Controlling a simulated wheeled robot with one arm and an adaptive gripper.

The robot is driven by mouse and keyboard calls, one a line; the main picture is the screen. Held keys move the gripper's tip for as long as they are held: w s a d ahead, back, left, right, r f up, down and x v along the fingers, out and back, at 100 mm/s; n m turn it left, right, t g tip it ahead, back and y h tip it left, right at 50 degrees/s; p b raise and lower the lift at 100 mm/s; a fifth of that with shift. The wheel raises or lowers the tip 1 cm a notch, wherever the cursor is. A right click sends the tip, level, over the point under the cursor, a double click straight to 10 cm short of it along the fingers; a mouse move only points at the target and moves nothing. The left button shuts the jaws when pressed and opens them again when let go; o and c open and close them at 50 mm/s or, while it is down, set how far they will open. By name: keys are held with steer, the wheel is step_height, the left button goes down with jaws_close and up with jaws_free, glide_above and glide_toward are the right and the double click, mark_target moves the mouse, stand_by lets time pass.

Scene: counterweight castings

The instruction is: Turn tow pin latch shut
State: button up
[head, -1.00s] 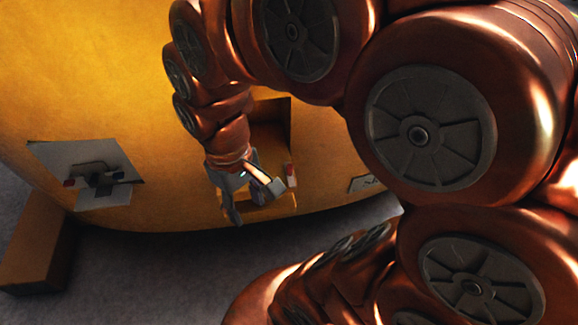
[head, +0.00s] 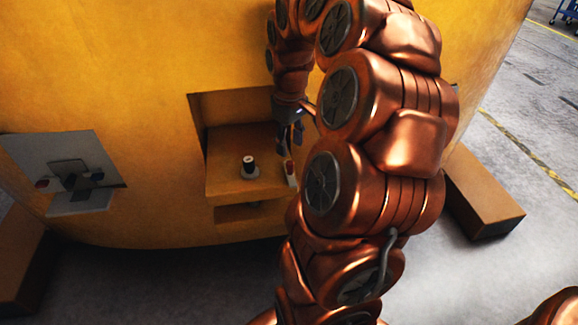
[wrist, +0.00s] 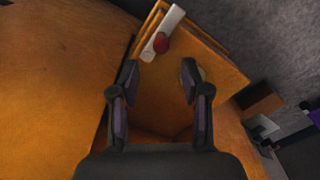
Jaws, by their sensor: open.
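A white latch bar with a red knob (head: 291,172) sits at the right side of a recess in the yellow casting (head: 130,70). In the wrist view the red knob (wrist: 161,43) and white bar (wrist: 172,20) lie just beyond my fingertips, apart from them. A pin with a black top and pale collar (head: 249,165) stands upright on the recess floor, left of the latch. My gripper (head: 288,145) is just above the latch, partly hidden by my arm. In the wrist view my gripper (wrist: 160,76) is open, with nothing between the fingers.
A grey plate (head: 85,150) with a dark cross-shaped handle (head: 75,180) is on the casting's left. Brown blocks stand on the floor at left (head: 22,265) and right (head: 485,195). The recess walls (head: 215,105) are close around my gripper. Open grey floor lies at the right.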

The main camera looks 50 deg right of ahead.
mark_target(289, 162)
step_height(289, 162, down, 7)
steer(key=shift+f, duration=0.1)
stand_by(0.3)
jaws_close()
stand_by(0.6)
